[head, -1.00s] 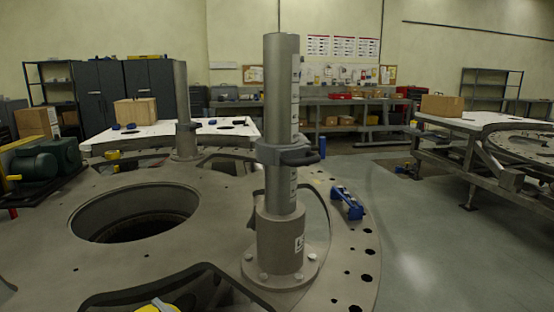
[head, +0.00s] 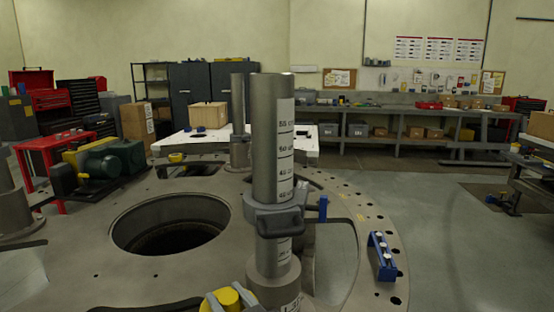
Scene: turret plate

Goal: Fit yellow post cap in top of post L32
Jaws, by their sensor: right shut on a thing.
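A tall grey post (head: 272,140) with a white number scale stands in a flanged base on the turret plate (head: 90,265). A grey clamp collar (head: 268,219) with a dark handle is around its middle. The base label at the bottom edge is cut off and seems to begin with L-3. I cannot tell whether the top of the post is open. The yellow post cap (head: 226,299) is at the bottom edge, left of the post base. My right gripper (head: 229,301) is shut on it, in front of and well below the post top. My left gripper is not in view.
A large round hole (head: 170,222) opens in the plate to the left. A second post (head: 238,120) stands behind. A blue tool (head: 382,256) lies on the plate's right rim. A green motor (head: 112,160) sits at the left. The space above the post is clear.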

